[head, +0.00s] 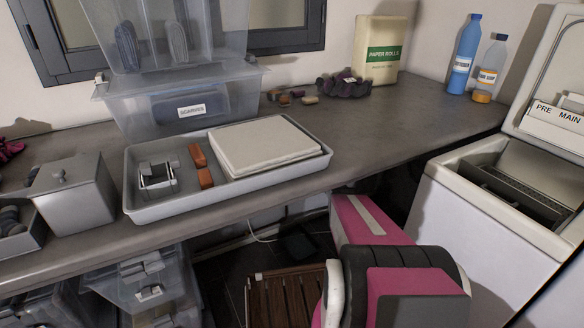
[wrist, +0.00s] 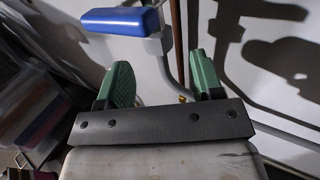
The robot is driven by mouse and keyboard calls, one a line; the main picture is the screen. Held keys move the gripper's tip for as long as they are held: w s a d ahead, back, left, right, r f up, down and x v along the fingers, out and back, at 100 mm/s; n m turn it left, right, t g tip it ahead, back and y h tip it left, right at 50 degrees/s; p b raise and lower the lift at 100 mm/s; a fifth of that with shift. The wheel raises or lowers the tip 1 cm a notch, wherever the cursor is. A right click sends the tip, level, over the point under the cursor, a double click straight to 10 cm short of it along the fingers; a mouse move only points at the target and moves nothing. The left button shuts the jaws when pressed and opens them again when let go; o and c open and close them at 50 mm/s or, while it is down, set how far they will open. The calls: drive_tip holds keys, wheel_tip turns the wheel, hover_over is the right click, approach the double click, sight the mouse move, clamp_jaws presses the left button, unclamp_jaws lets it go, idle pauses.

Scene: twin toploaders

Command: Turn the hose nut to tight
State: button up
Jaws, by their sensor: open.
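My gripper (wrist: 162,78) is open in the wrist view, with its two green fingers spread apart and nothing held between them. A blue lever handle (wrist: 122,20) on a grey fitting (wrist: 155,46) is beyond the fingertips, toward the upper left. A small brass-coloured bit (wrist: 184,98) shows low between the fingers, partly hidden by the gripper body. I cannot tell whether it is the hose nut. The gripper does not show in the head view.
A counter (head: 400,120) holds a grey tray (head: 240,188), plastic bins (head: 180,95) and bottles (head: 466,55). An open white toploader (head: 470,215) stands at right. A slatted wooden surface (head: 285,300) lies under the counter. A pale wall (wrist: 270,70) is close behind the pipe.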

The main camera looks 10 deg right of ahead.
drive_tip(key=x, duration=0.6)
drive_tip(key=shift+s, duration=0.1)
drive_tip(key=c, duration=0.9)
